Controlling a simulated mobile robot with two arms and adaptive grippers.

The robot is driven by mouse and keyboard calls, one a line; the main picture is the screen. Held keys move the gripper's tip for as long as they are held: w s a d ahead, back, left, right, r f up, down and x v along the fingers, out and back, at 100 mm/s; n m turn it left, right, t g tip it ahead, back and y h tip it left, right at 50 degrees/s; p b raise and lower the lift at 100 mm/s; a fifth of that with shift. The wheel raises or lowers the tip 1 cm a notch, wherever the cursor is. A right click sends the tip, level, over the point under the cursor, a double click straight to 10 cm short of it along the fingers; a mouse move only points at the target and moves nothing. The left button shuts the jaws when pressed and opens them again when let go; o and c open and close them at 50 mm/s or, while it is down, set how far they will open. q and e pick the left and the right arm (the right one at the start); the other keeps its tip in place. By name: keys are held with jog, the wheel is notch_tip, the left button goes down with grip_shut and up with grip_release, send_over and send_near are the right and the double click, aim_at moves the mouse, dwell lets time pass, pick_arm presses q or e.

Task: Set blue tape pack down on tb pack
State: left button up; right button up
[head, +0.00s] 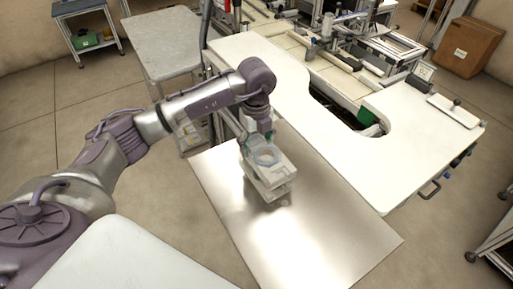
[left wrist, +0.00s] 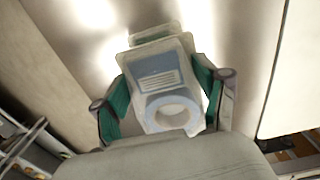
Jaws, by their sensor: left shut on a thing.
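My left gripper (head: 262,143) is shut on the blue tape pack (head: 266,157), a clear pack with a pale blue ring of tape. In the left wrist view the green finger pads of the gripper (left wrist: 163,75) press on both sides of the blue tape pack (left wrist: 158,82), which shows a blue label with white print. Below it in the head view is a whitish pack (head: 277,190), likely the tb pack, on the metal table. Its edge shows beyond the held pack in the left wrist view (left wrist: 155,35). I cannot tell whether the two packs touch. My right gripper is not in view.
The shiny metal table (head: 318,238) is bare in front and to the right of the packs. A white worktop (head: 310,120) with a cutout borders it behind and to the right. A grey table (head: 160,45) stands at the back left, and a cardboard box (head: 468,46) at the back right.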

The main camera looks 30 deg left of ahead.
aim_at(256, 152)
pick_arm(q)
notch_tip(256, 152, down, 3)
jog(key=shift+s+f+p, duration=0.15)
jog(key=shift+p, duration=0.6)
jog(key=shift+f, duration=0.2)
jog(key=shift+f, duration=0.1)
jog(key=o, duration=1.3)
